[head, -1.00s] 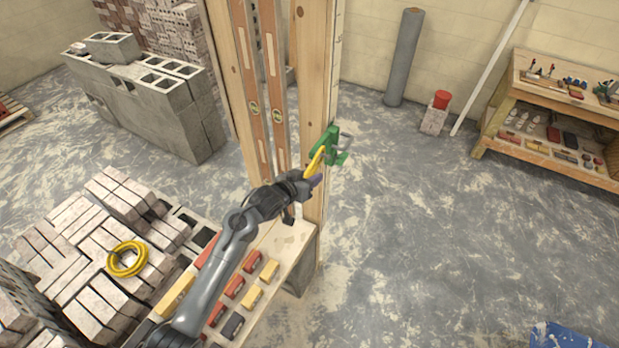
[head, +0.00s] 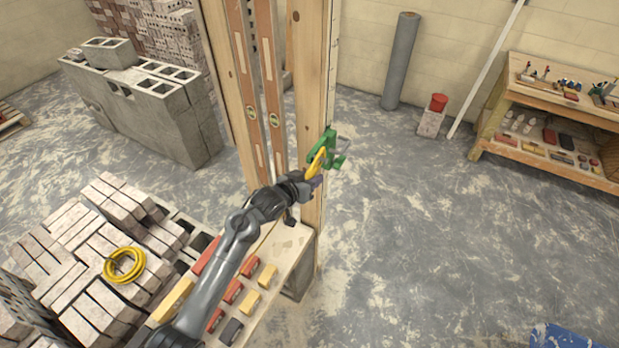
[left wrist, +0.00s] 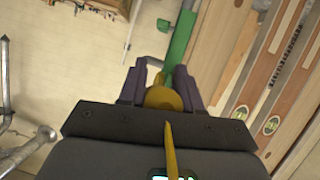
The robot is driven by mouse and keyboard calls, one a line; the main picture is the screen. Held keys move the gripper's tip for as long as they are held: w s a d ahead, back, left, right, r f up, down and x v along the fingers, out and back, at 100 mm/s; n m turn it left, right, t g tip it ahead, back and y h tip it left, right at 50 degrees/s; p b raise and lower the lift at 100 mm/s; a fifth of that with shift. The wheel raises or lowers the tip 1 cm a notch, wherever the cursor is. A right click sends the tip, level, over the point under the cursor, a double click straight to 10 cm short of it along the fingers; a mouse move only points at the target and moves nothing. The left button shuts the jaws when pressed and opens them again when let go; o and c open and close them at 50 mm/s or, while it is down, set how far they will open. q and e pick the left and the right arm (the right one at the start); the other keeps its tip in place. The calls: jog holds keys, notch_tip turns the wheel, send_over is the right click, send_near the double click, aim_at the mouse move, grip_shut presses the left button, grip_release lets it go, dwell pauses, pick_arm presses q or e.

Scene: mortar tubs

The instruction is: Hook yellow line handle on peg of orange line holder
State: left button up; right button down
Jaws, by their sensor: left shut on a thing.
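My left gripper (head: 307,183) is shut on a yellow line handle (head: 316,162) beside the wooden post. In the left wrist view the handle (left wrist: 163,98) sits between the dark fingers (left wrist: 158,88). A green line holder (head: 331,158) is at the post's right edge, right by the handle's upper end. I cannot tell whether the handle touches the holder or its peg. The holder also shows as a green bar (left wrist: 181,40) just beyond the fingertips in the left wrist view. No orange holder is visible. My right gripper is out of view.
Wooden posts (head: 313,100) with levels (head: 268,80) stand left of the holder. Below my arm is a plank (head: 290,245) with coloured blocks. A yellow line coil (head: 124,265) lies on bricks at left.

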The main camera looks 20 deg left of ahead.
pick_arm(q)
jog(key=s+d, duration=0.1)
jog(key=d, duration=0.7)
jog(key=shift+p, duration=0.4)
dwell(0.9)
jog(key=shift+s, duration=0.1)
dwell(0.4)
